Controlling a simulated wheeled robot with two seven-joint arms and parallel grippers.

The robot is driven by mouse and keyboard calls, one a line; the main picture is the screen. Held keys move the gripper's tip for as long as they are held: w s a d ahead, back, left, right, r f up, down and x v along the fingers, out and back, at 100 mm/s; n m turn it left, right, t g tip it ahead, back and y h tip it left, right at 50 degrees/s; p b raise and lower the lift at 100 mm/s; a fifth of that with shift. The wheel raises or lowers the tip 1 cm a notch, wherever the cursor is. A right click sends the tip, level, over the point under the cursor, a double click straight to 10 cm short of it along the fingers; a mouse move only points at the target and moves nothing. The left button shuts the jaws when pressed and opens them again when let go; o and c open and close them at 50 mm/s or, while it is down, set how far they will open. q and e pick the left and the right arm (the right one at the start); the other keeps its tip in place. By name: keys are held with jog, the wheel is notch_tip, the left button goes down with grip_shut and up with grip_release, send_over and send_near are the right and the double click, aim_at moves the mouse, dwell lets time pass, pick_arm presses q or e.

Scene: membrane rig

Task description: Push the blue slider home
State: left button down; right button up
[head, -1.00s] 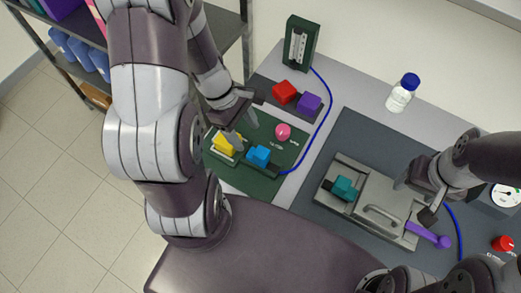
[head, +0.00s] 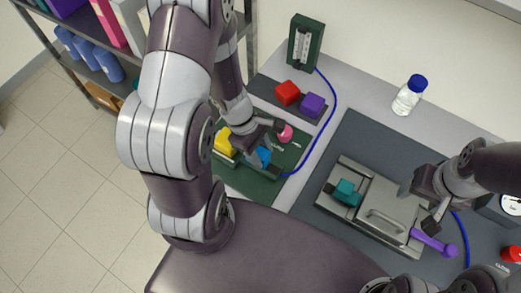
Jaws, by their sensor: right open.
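The blue slider (head: 263,156) sits on the green board (head: 262,187), at the right end of a slot to the right of a yellow block (head: 223,144). My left gripper (head: 254,150) is over the board, right at the blue slider, and partly covers it. Whether its fingers touch the slider, and whether they are open or shut, I cannot tell. My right gripper (head: 431,219) is open and empty, above the right side of a grey plate device (head: 360,226), near its purple lever (head: 434,243).
A pink knob (head: 286,134) stands close beside my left gripper. Red (head: 287,92) and purple (head: 312,104) blocks sit on a dark strip behind. A dark green gauge (head: 304,42), a blue tube (head: 327,118) and a capped bottle (head: 409,95) are further back. A teal block (head: 346,191) sits on the grey device.

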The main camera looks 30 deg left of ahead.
pick_arm(q)
jog(key=shift+a+r, duration=0.15)
jog(key=shift+a, duration=0.25)
jog(key=shift+w+a+p, duration=0.15)
jog(key=shift+a+p, duration=0.4)
jog(key=shift+a, duration=0.85)
jog(key=c, duration=0.7)
grip_release()
jog(key=shift+d, duration=0.1)
jog(key=shift+r, duration=0.3)
jog(key=p+v, duration=0.1)
jog(key=v, duration=1.1)
jog(key=shift+a, duration=0.2)
